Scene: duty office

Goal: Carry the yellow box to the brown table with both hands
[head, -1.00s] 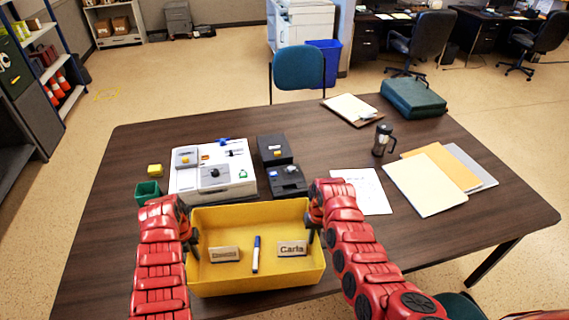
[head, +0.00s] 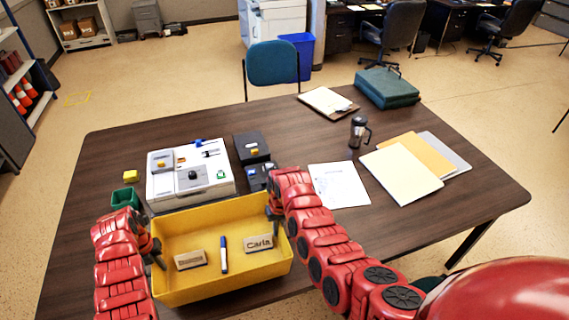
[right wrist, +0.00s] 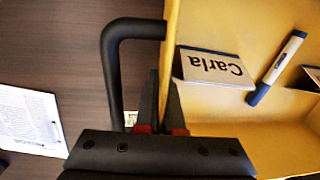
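The yellow box (head: 232,286) is an open tray at the near side of the brown table (head: 420,225). Two name plates, one reading Carla (head: 258,243), and a blue-and-white marker (head: 223,254) lie in it. My left gripper (head: 157,252) is at the box's left wall and appears shut on it; its fingertips are partly hidden. My right gripper (head: 276,208) is at the right wall. In the right wrist view its fingers (right wrist: 163,110) close on the yellow wall, beside a black bar handle (right wrist: 112,75). I cannot tell whether the box touches the table.
Just behind the box are a white device (head: 190,178), dark boxes (head: 250,148), a green cup (head: 125,198) and a yellow block (head: 131,176). A blue chair (head: 272,63) stands behind the table.

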